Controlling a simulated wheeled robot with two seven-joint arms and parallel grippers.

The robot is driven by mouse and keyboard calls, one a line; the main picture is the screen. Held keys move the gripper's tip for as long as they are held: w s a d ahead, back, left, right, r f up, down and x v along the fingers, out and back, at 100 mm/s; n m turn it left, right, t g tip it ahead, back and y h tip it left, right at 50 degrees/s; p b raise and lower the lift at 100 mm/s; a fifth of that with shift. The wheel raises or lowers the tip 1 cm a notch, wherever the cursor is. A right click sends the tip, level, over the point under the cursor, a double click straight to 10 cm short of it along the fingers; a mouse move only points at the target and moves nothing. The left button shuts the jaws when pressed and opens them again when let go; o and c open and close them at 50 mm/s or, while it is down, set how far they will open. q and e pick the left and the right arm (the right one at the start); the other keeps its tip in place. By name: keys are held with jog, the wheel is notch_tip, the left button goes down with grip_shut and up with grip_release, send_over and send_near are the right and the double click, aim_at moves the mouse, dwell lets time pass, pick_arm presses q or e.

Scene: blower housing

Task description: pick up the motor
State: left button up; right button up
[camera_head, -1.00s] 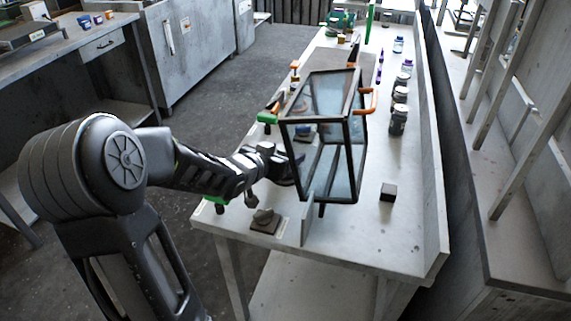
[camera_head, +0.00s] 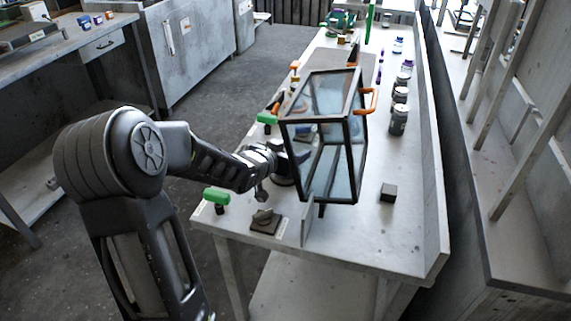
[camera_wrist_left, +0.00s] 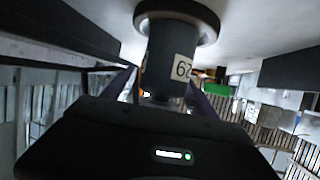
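The motor, a dark cylinder with a wide round flange and a pale label, fills the upper middle of the left wrist view (camera_wrist_left: 165,72). In the head view its dark rounded body (camera_head: 284,180) shows partly at the near left of the table, beside the glass case. My left gripper (camera_head: 282,163) is at the motor. In the left wrist view its purple-grey fingers (camera_wrist_left: 162,88) stand on either side of the cylinder, seemingly open, and I see no firm contact. My right gripper is not in view.
A black-framed glass case (camera_head: 326,140) with orange handles stands close right of my left gripper. A small dark block (camera_head: 388,192) and several jars (camera_head: 398,120) are to the right.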

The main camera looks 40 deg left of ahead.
pick_arm(q)
grip_shut()
dwell(0.5)
